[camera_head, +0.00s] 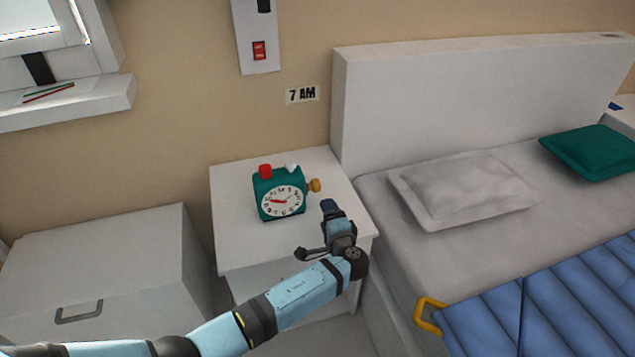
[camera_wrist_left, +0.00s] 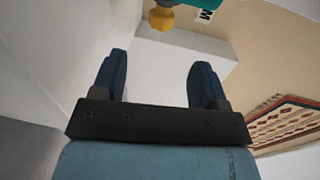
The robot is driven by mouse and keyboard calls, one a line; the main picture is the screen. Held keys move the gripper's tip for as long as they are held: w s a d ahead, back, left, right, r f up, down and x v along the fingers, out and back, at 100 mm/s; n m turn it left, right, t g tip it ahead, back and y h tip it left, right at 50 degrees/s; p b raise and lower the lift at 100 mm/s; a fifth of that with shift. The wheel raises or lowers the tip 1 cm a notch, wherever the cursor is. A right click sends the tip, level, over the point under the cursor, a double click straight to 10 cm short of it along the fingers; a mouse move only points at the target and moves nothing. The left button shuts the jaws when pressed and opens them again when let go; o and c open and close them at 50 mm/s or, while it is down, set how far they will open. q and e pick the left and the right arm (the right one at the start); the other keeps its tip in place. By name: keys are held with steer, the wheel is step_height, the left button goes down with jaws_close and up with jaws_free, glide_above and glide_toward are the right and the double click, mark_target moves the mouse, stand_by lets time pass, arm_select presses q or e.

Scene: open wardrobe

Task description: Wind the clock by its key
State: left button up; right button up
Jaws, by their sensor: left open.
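A green clock (camera_head: 267,186) with a white round dial and a red button on top stands upright on the white nightstand (camera_head: 235,238). Its yellow key (camera_head: 315,185) sticks out from the clock's right side. In the left wrist view the key (camera_wrist_left: 162,18) shows at the top, beyond the fingertips, with a bit of the green clock (camera_wrist_left: 190,3) beside it. My left gripper (camera_head: 329,206) is just in front of and to the right of the key, apart from it. In the left wrist view its two dark fingers (camera_wrist_left: 160,72) are spread with nothing between them. My right gripper does not show.
The bed (camera_head: 400,240) with a white pillow (camera_head: 465,188) stands right of the nightstand, its tall headboard (camera_head: 450,95) behind. A white cabinet (camera_head: 110,255) stands at left. A "7 AM" sign (camera_head: 302,94) and a red switch (camera_head: 259,50) are on the wall.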

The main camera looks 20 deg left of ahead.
mark_target(317, 190)
arm_select(q)
steer(key=shift+w+d+r, duration=0.1)
steer(key=shift+w+d, duration=0.1)
steer(key=b+x, duration=0.3)
steer(key=x, duration=0.9)
steer(key=shift+s, duration=0.1)
steer(key=shift+w+a, duration=0.3)
steer(key=shift+w, duration=0.15)
steer(key=shift+w+a, duration=0.1)
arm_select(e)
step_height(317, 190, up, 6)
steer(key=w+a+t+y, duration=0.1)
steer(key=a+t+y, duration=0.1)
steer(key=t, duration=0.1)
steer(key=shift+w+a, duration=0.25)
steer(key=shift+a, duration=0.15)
arm_select(q)
steer(key=shift+c, duration=0.4)
